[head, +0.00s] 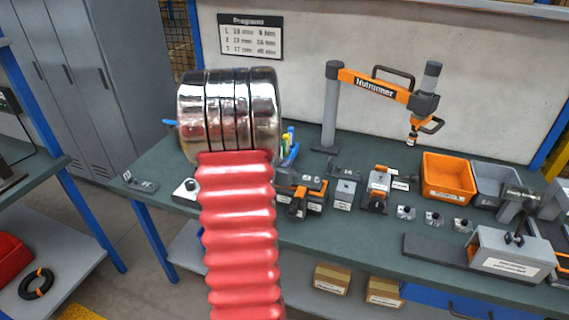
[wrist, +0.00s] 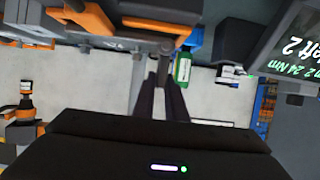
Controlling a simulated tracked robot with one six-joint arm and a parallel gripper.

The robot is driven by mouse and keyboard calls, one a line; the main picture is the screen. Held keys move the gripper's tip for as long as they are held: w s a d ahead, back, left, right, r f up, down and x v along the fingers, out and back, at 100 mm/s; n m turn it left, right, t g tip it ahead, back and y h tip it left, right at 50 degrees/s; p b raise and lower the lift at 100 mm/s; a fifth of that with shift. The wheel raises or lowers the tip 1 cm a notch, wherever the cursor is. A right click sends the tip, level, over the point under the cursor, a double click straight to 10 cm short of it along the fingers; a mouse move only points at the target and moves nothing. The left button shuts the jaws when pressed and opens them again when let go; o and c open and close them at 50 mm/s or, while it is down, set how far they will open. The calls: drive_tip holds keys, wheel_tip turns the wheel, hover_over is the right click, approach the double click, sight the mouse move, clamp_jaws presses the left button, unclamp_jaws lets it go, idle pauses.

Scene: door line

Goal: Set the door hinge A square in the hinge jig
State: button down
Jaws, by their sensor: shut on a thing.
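In the wrist view my gripper (wrist: 161,80) shows as two dark fingers close together, shut on a small grey part (wrist: 167,62) at their tips. I cannot read any mark on this part, so whether it is door hinge A is not clear. In the head view my red ribbed arm and its metal rings hide the gripper. Small grey hinge-like pieces (head: 434,218) lie on the bench at the right. A grey and orange fixture (head: 378,188) stands behind them, beside a grey labelled block (head: 345,190). I cannot tell which fixture is the hinge jig.
A nutrunner (head: 375,88) hangs from a post over the green bench (head: 350,238). An orange bin (head: 447,178) and a grey bin (head: 494,182) stand at the right. A long grey fixture (head: 510,253) lies at the front right. A small grey device (head: 140,183) sits at the left end.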

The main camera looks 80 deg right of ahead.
drive_tip(key=shift+f, duration=0.4)
idle(0.8)
drive_tip(key=c, duration=1.7)
unclamp_jaws()
drive_tip(key=shift+f, duration=0.1)
drive_tip(key=shift+r, duration=3.55)
